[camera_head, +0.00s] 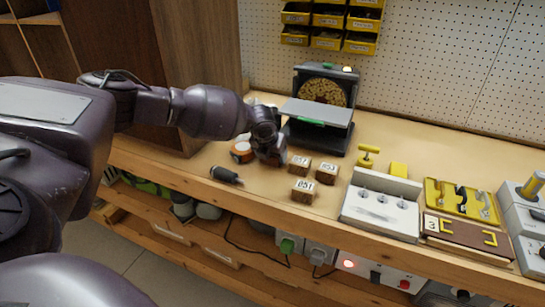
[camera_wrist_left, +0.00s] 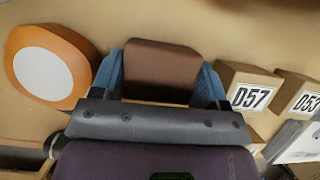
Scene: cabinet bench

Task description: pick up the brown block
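The brown block (camera_wrist_left: 160,62) is plain on top and sits between the two blue fingers of my left gripper (camera_wrist_left: 163,78) in the left wrist view. The fingers appear flush against both of its sides, with no clear gap. In the head view my left gripper (camera_head: 270,155) points down over the bench, just left of the labelled blocks, and hides the brown block. I cannot tell whether the block is resting on the bench or slightly raised. My right gripper is not in view.
Labelled wooden blocks (camera_head: 300,163) stand close to the right; one labelled D57 (camera_wrist_left: 250,92) is beside the right finger. An orange roll with a white face (camera_wrist_left: 45,72) lies left. A dark handled tool (camera_head: 225,174) lies near the front edge. A grey machine (camera_head: 320,110) stands behind.

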